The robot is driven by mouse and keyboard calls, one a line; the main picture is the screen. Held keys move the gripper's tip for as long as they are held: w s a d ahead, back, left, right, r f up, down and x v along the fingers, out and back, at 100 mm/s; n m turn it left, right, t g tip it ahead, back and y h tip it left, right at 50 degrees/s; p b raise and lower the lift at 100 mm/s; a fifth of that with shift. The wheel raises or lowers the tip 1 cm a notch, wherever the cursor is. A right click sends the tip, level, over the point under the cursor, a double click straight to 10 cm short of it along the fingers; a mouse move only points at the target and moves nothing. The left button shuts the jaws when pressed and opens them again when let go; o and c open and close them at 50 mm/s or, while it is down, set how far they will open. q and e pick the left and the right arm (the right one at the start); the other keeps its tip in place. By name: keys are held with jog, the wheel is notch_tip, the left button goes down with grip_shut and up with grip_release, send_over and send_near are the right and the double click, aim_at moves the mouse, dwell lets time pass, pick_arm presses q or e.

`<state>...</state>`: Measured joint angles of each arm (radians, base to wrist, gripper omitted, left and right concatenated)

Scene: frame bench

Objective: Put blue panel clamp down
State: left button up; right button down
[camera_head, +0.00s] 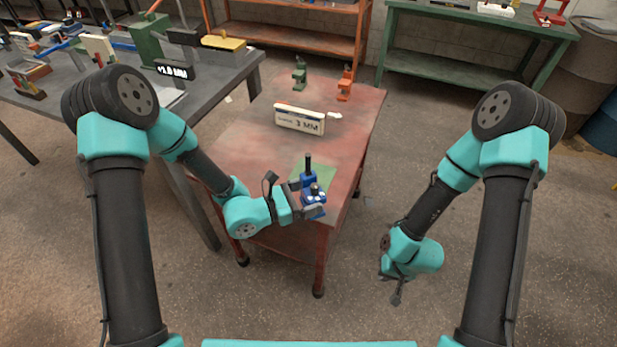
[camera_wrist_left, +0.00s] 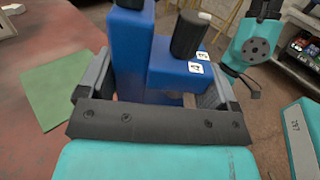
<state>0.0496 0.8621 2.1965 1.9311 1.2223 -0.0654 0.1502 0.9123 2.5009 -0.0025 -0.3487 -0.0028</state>
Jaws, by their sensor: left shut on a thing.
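The blue panel clamp (camera_head: 309,193) is upright in my left gripper (camera_head: 308,203), near the front edge of the red table (camera_head: 335,160). In the left wrist view the clamp (camera_wrist_left: 130,55) fills the space between the jaws (camera_wrist_left: 150,100); it has a black knob and small white number labels. A green square (camera_head: 322,176) lies on the table behind the clamp; it also shows at the left of the left wrist view (camera_wrist_left: 58,88). I cannot tell whether the clamp touches the table. My right gripper (camera_head: 396,290) hangs over the floor, its jaws too small to read.
A white block marked 3 MM (camera_head: 299,120) stands mid-table. A green clamp (camera_head: 299,74) and an orange clamp (camera_head: 345,84) stand at the table's far edge. A grey bench (camera_head: 200,90) with several items is at the left. The table's left-centre is clear.

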pick_arm(q)
jog(key=shift+w, duration=0.1)
jog(key=w, duration=0.5)
jog(key=w+f, duration=0.1)
jog(key=w, duration=1)
jog(key=shift+a+f, duration=0.1)
jog(key=shift+f, duration=0.15)
jog(key=shift+s+f, duration=0.1)
jog(key=shift+f, duration=1.65)
jog(key=shift+f, duration=0.1)
jog(key=o, duration=1.1)
jog(key=shift+c, duration=0.2)
